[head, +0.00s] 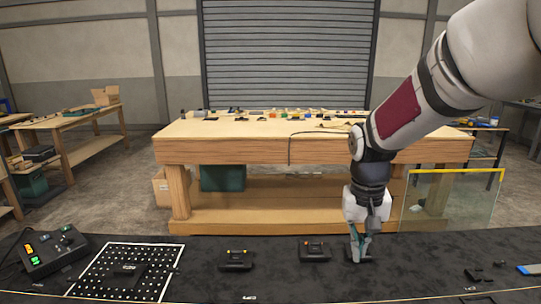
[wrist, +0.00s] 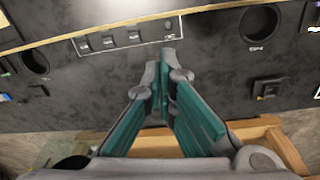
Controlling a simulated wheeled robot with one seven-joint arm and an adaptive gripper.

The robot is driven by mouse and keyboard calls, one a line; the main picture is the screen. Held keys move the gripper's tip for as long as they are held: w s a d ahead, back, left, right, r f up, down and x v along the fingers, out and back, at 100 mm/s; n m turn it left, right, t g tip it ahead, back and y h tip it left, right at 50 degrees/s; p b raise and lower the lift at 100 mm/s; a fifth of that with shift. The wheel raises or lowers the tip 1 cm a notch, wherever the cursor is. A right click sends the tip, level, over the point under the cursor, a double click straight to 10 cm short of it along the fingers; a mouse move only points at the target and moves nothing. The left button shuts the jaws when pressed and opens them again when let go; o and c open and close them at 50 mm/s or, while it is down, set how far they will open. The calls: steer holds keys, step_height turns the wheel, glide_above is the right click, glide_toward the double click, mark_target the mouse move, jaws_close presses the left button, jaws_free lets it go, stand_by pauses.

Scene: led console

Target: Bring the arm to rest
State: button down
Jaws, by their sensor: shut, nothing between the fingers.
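My gripper (head: 360,256) points down over the right half of the black table (head: 200,286), its tips at or close above a small black box (head: 370,259). I cannot tell whether they touch it. In the wrist view my gripper (wrist: 160,75) has its teal-padded fingers drawn together at the tips, with nothing seen between them. Just beyond the tips is a strip of several dark switches (wrist: 108,42) on the black surface. My arm reaches in from the upper right of the head view, bent at the elbow.
A console with lit buttons (head: 46,250) and a white-dotted board (head: 98,285) lie at the left. Two more black boxes (head: 236,261) (head: 314,251) sit left of my gripper. A glass panel (head: 450,203) stands at the right, behind the table. A wooden workbench (head: 230,150) is farther back.

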steer(key=s+r+n+t, duration=0.1)
steer(key=s+r, duration=0.3)
steer(key=s, duration=0.7)
steer(key=s+r+n+t, duration=0.1)
steer(key=s+r+t, duration=0.2)
steer(key=s, duration=0.9)
step_height(320, 180, up, 2)
steer(key=shift+r+y, duration=0.1)
steer(key=shift+y, duration=0.2)
